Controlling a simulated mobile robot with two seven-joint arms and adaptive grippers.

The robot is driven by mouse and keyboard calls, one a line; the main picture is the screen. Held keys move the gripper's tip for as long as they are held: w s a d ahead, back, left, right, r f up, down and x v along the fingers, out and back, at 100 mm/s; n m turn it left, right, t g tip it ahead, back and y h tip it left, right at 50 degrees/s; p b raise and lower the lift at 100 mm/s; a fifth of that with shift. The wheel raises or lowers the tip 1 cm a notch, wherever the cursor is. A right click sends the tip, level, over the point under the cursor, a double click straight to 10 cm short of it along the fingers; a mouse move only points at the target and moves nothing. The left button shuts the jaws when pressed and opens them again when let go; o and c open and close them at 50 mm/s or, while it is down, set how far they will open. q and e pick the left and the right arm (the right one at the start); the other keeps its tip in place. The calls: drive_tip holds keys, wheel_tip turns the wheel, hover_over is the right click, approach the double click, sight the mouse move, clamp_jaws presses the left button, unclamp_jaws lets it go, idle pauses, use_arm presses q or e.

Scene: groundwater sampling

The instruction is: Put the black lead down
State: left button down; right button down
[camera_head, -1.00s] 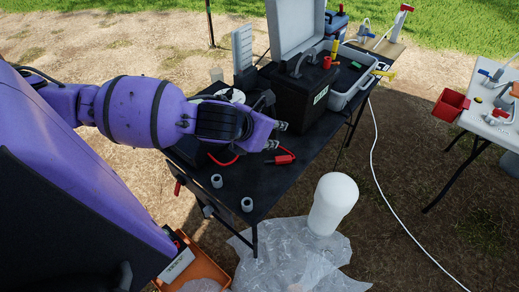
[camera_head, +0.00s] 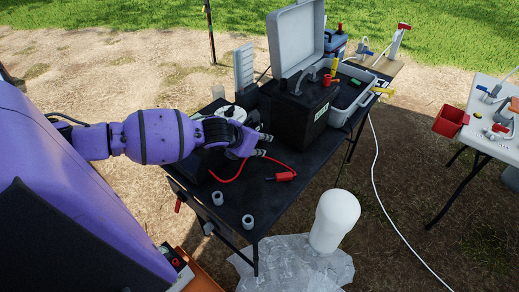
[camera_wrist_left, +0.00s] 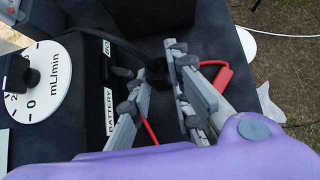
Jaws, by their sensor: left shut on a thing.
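My left gripper (camera_head: 265,145) is above the black table, just left of the black box (camera_head: 298,112) with a grey handle. In the left wrist view its fingers (camera_wrist_left: 152,78) are closed in on the dark end of the black lead (camera_wrist_left: 154,68). The lead's black cable runs left to a control box (camera_wrist_left: 85,80) marked BATTERY. Fingers and shadow partly hide the lead's end, and I cannot tell whether it touches the table. My right gripper is in neither view.
A red clip (camera_head: 284,176) lies on the table (camera_head: 230,205), right of my gripper, with a red cable (camera_head: 232,172) curving left. Two small grey cylinders stand near the front edge (camera_head: 248,221). Bare tabletop lies between them and the clip.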

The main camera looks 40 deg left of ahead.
use_arm(q)
drive_tip(key=shift+w+a+f, duration=0.15)
drive_tip(key=shift+f, duration=1.55)
drive_tip(key=shift+f, duration=0.1)
drive_tip(key=shift+f+b, duration=0.35)
drive_tip(key=shift+f, duration=0.2)
drive_tip(key=c, duration=1.6)
unclamp_jaws()
drive_tip(key=shift+r, duration=0.25)
drive_tip(key=p+v, duration=0.2)
drive_tip(key=v, duration=1)
drive_tip(key=shift+r, duration=0.4)
